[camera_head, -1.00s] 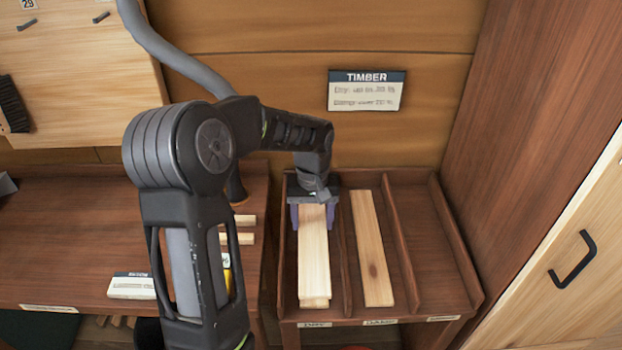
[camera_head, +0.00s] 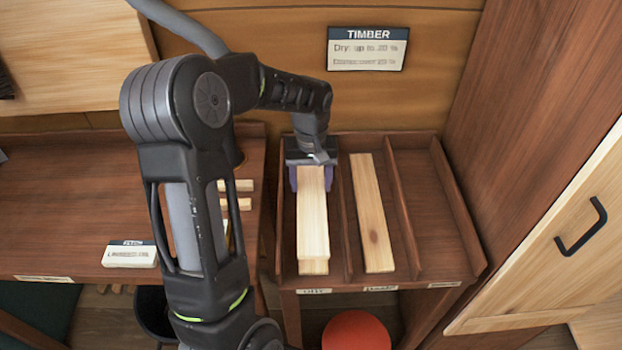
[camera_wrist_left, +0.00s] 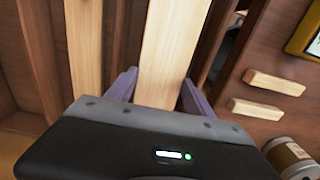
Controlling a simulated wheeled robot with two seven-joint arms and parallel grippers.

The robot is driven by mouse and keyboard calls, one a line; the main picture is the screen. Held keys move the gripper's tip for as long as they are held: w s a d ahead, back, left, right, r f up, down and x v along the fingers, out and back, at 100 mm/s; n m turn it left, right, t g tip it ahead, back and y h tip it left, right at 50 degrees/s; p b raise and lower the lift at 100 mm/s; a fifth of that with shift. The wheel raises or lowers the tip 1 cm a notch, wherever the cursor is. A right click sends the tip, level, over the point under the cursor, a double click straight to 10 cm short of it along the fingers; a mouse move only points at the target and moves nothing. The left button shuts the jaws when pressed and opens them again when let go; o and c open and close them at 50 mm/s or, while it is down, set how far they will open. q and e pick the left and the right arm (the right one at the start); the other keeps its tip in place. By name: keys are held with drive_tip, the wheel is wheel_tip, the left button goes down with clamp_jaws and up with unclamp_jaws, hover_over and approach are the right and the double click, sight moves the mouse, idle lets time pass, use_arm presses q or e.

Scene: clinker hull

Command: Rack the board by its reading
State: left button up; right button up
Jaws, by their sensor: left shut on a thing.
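My left gripper (camera_head: 311,178) is shut on a pale board (camera_head: 312,215) at its far end. The board lies lengthwise in or just above the left slot of the timber rack (camera_head: 440,262), over a label that seems to read "Dry". Its near end looks stepped; I cannot tell whether another board lies under it. In the left wrist view the held board (camera_wrist_left: 168,50) runs between the purple fingers (camera_wrist_left: 158,88). A second board (camera_head: 371,215) lies in the middle slot, and it shows in the left wrist view (camera_wrist_left: 85,45). My right gripper is out of view.
The rack's right slot (camera_head: 430,215) is empty. A timber sign (camera_head: 367,48) hangs behind, reading "Dry: up to 20 %". Small wood blocks (camera_wrist_left: 275,82) and a tin (camera_wrist_left: 288,155) sit on the bench. A red round thing (camera_head: 356,331) is below the rack. A handled cupboard door (camera_head: 570,240) stands right.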

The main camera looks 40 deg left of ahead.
use_arm(q)
drive_tip(key=shift+f+b, duration=1.6)
drive_tip(key=shift+f, duration=0.95)
drive_tip(key=shift+f+b, duration=0.3)
drive_tip(key=shift+f, duration=0.1)
drive_tip(key=o, duration=1.7)
wheel_tip(320, 180, up, 8)
drive_tip(key=shift+f, duration=0.1)
drive_tip(key=shift+d, duration=0.1)
